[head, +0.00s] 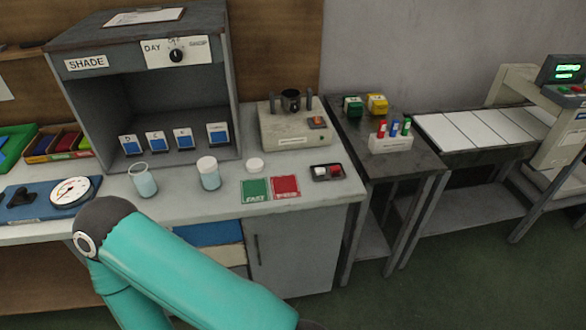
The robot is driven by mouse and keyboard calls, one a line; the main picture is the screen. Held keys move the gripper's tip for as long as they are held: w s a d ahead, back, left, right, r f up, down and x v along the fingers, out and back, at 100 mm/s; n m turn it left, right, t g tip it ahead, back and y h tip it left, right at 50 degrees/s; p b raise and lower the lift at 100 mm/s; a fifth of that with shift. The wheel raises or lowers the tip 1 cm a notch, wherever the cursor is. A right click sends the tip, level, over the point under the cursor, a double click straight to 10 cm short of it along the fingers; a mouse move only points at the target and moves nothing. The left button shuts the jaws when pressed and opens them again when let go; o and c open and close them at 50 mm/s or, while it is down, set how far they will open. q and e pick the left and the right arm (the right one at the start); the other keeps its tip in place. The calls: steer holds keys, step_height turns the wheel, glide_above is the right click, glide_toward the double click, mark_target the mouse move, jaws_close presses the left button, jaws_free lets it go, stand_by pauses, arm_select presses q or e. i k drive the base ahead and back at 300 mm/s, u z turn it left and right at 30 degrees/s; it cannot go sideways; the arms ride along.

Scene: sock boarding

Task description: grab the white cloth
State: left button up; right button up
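I cannot make out a white cloth for certain in the head view. A flat, pale white surface (480,130) divided by thin lines lies on the long bench at the right; I cannot tell whether it is cloth or panels. A small round white lid-like piece (255,165) lies on the grey counter. One teal arm of mine crosses the lower left, its rounded joint in front of the counter. Neither of my grippers shows, so what they hold is hidden.
A glass beaker (143,180) and a lidded jar (209,173) stand near the counter (330,205) front. Green (255,190) and red (286,187) cards lie beside them. A shade cabinet (148,85) stands behind. A dark side table (405,160) holds several bottles. Green floor is clear at lower right.

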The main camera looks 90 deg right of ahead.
mark_target(320, 171)
steer(key=z, duration=0.1)
steer(key=k, duration=0.45)
steer(key=u, duration=0.95)
steer(key=i, duration=0.15)
steer(key=z, duration=2.85)
steer(key=i, duration=0.75)
steer(key=u, duration=0.05)
steer(key=k, duration=0.9)
steer(key=z, duration=0.2)
steer(key=i, duration=0.9)
steer(key=u, duration=0.05)
